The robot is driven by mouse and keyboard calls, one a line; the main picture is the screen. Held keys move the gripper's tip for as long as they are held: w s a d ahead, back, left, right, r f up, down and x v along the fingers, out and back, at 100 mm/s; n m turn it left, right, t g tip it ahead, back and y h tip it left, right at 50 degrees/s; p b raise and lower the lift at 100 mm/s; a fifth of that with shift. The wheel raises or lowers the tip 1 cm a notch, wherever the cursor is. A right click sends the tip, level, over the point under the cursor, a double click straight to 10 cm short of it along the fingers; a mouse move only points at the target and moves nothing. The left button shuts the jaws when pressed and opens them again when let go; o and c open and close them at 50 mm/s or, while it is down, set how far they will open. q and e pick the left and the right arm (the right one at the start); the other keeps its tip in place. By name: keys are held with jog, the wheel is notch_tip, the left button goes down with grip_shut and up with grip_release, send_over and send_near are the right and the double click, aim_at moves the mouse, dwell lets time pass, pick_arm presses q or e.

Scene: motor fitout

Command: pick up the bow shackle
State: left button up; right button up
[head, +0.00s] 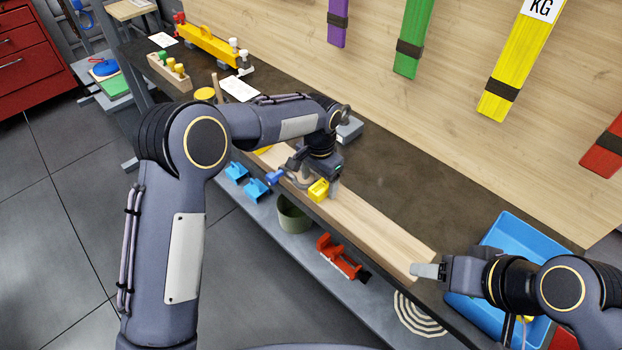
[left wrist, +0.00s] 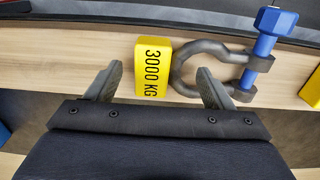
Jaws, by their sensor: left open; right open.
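The bow shackle lies on a pale wooden board (head: 375,225). It has a dark grey bow (left wrist: 178,72) and a blue pin (left wrist: 265,45), and the blue pin end also shows in the head view (head: 274,177). My right gripper (head: 428,270) is open, away at the board's right end.
Blue shackle-like pieces (head: 256,189), a green bucket (head: 293,215) and a red item (head: 340,257) are on the lower shelf. A blue bin (head: 515,235) stands at the right. A yellow lifting beam (head: 207,45) is at the far left. The dark bench behind the board is mostly clear.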

pick_arm(q)
jog(key=shift+f, duration=0.7)
jog(key=c, duration=1.1)
jog(key=shift+r, duration=0.1)
jog(key=shift+c, duration=0.2)
jog(key=shift+r, duration=0.15)
jog(key=shift+w+r, duration=0.1)
jog(key=shift+r, duration=0.15)
notch_tip(320, 180, up, 2)
jog(key=shift+r, duration=0.1)
jog(key=s+r+b, duration=0.4)
jog(key=s+r, duration=0.6)
jog(key=s, duration=0.4)
jog(key=shift+a, duration=0.3)
